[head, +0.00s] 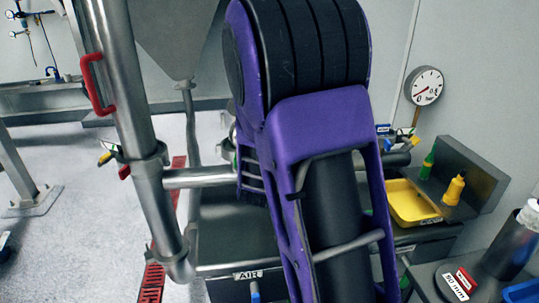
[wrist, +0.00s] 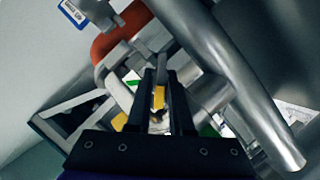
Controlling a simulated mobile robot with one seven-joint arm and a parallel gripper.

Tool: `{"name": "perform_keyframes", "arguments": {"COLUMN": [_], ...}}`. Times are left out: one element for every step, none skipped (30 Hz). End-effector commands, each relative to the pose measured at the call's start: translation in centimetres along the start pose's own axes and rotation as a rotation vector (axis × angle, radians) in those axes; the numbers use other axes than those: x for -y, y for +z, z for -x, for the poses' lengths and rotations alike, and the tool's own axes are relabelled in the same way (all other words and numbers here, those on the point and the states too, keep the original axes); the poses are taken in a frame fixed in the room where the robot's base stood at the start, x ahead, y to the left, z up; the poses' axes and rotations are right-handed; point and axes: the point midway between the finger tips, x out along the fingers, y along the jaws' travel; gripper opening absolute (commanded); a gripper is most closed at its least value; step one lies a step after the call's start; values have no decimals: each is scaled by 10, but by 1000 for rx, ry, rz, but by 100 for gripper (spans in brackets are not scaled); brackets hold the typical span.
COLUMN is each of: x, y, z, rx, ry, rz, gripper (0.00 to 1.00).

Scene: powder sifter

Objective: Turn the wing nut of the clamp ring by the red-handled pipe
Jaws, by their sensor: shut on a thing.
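In the head view the steel pipe (head: 128,95) with the red handle (head: 97,84) stands at the left. A clamp ring (head: 142,160) circles it where the level side pipe joins. My purple arm hides my gripper in that view. In the wrist view my gripper (wrist: 160,80) is shut on a small metal part among the clamp fittings (wrist: 121,62), which looks like the wing nut. The fingers mostly cover it, and its angle cannot be told. A small yellow patch shows between the fingers.
In the wrist view a thick steel pipe (wrist: 240,85) slants close on the right, and an orange-red curved part (wrist: 122,30) is near the top. In the head view a yellow tray (head: 411,204), bottles and a round gauge (head: 424,86) are at the right. Open floor (head: 70,150) lies left.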

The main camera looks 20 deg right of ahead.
Motion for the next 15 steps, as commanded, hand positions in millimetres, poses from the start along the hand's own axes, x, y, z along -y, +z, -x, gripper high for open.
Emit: {"name": "perform_keyframes", "arguments": {"x": [-1,-1,-1,-1,-1,-1,-1,-1,-1,-1,-1,-1,-1,-1,-1], "y": [-2,-2,-2,-2,-2,-2,-2,-2,-2,-2,-3,-2,-2,-2,-2], "z": [0,0,0,0,0,0,0,0,0,0,0,0,0,0,0], "rx": [-5,-5,-5,-5,-5,-6,-6,-6,-6,-6,-6,-5,-5,-5,-4], "ry": [4,4,4,4,4,4,4,4,4,4,4,3,3,3,3], "rz": [1,1,1,1,1,0,0,0,0,0,0,0,0,0,0], "gripper": [0,0,0,0,0,0,0,0,0,0,25,32,38,41,41]}}
